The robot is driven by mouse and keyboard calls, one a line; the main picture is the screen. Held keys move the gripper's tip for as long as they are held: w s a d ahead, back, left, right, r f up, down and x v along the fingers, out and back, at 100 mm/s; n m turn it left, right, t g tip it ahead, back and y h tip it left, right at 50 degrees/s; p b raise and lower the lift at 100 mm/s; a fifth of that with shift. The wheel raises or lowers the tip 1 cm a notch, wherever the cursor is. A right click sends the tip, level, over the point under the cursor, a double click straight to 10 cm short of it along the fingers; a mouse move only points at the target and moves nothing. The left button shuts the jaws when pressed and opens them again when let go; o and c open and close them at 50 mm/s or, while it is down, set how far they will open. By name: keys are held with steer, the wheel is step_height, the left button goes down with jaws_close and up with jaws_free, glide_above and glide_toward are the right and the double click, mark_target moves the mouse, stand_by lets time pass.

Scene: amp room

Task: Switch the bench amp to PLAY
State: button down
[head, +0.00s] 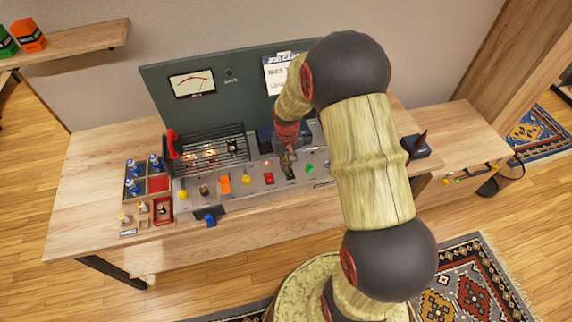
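The bench amp (255,182) is a grey chassis on the wooden bench, with a sloped front panel of coloured controls. The row includes a yellow knob (183,194), an orange switch (224,184), a red switch (268,179), a dark switch plate (291,172) and a green button (309,168). I cannot read which control is marked PLAY. My gripper (288,161) points down at the panel, just above the dark switch plate. It is too small to tell whether it touches the plate or whether its fingers are open. My arm hides the panel's right end.
A black cage (212,148) with glowing tubes and a red handle (172,146) stands on the amp's left. A divided parts tray (133,169) sits further left. Bare bench lies at the far left.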

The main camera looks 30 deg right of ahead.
mark_target(290, 173)
steer(key=shift+s+a+f, duration=0.1)
steer(key=shift+s+f, duration=0.15)
steer(key=shift+s, duration=0.3)
steer(key=shift+s+a+f, duration=0.1)
steer(key=shift+s+f, duration=0.1)
steer(key=shift+s, duration=0.35)
steer(key=shift+r, duration=0.1)
step_height(290, 173, up, 15)
steer(key=p, duration=0.5)
steer(key=shift+w, duration=0.4)
steer(key=shift+d, duration=0.1)
steer(key=m, duration=1.2)
steer(key=m+t, duration=0.1)
steer(key=m, duration=0.5)
steer(key=shift+s+d+r, duration=0.2)
steer(key=shift+s, duration=0.15)
